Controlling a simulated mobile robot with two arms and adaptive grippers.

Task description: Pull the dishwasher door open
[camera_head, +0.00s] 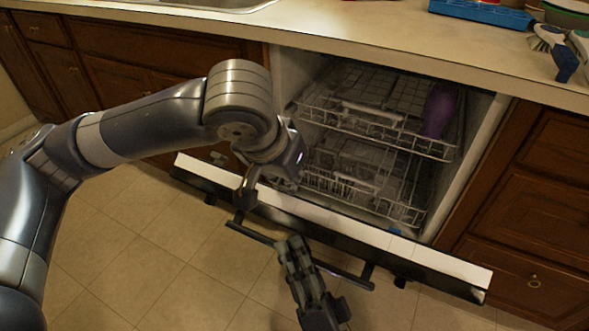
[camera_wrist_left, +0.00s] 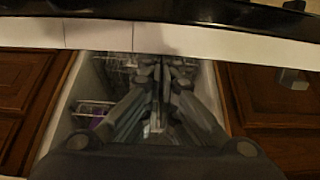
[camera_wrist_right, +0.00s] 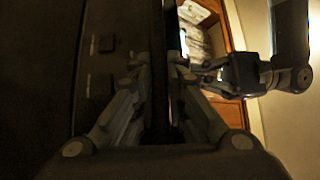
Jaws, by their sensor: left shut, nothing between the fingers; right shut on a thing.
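The dishwasher door (camera_head: 390,243) is partly open, tilted outward, its pale top edge and dark front showing. Its dark bar handle (camera_head: 340,275) runs along the front. My right gripper (camera_head: 292,245) is shut on the handle near its middle. The bar shows between the fingers in the right wrist view (camera_wrist_right: 160,70).
Inside the dishwasher are wire racks (camera_head: 375,130) and a purple item (camera_head: 438,108). Wooden cabinets (camera_head: 535,165) flank it. The counter (camera_head: 380,45) above holds a blue tray (camera_head: 480,12) and brushes (camera_head: 556,48). The tiled floor (camera_head: 150,250) in front is clear.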

